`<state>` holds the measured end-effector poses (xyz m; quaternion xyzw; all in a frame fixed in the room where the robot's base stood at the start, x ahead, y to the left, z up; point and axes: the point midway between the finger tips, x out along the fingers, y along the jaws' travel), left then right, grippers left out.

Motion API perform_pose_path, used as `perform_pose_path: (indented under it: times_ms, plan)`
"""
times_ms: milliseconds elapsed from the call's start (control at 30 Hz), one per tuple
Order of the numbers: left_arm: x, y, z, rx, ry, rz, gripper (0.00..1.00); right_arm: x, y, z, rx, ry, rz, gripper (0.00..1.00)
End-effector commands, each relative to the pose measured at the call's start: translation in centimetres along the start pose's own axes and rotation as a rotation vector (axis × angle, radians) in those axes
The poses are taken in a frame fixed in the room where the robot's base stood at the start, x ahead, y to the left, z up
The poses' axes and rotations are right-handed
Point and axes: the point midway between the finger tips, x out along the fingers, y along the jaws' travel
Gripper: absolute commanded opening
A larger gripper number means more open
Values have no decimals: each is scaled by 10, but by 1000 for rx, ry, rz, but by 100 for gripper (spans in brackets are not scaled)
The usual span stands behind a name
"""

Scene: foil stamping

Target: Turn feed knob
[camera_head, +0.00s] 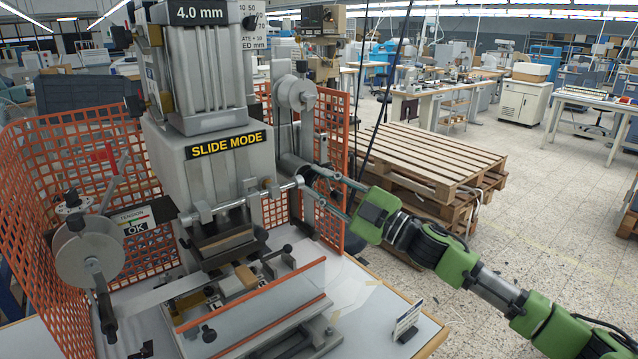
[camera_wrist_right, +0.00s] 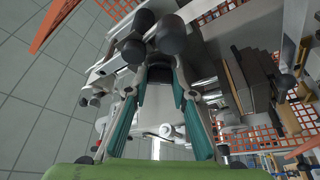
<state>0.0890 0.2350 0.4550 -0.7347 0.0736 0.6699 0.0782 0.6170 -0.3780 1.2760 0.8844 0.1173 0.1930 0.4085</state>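A foil stamping machine stands at the left of the head view, with a yellow "SLIDE MODE" label (camera_head: 226,145) on its grey body. A horizontal metal feed bar (camera_head: 235,203) crosses its front, with small knobs along it. My right gripper (camera_head: 306,181) is at the right end of this bar, its two fingers apart on either side of the bar's end. In the wrist view, the fingers (camera_wrist_right: 163,68) are also apart, with round black knobs (camera_wrist_right: 172,34) just beyond the tips. I cannot tell which is the feed knob or whether a finger touches it. My left gripper is not in view.
Orange mesh guards (camera_head: 60,170) stand left of and behind the machine. A foil reel (camera_head: 90,252) is at front left and a clear guard (camera_head: 255,300) at the front. Wooden pallets (camera_head: 425,165) lie behind my right arm. The floor to the right is open.

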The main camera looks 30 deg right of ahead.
Motion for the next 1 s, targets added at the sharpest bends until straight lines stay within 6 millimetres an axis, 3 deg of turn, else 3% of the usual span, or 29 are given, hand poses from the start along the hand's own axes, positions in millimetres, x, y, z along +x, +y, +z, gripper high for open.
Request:
perform_pose_path:
  times_ms: [467,1000]
  plan:
    - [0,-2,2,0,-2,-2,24,-3,0,0,3,0,1,31]
    - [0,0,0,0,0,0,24,-58,-2,2,5,-4,-1,31]
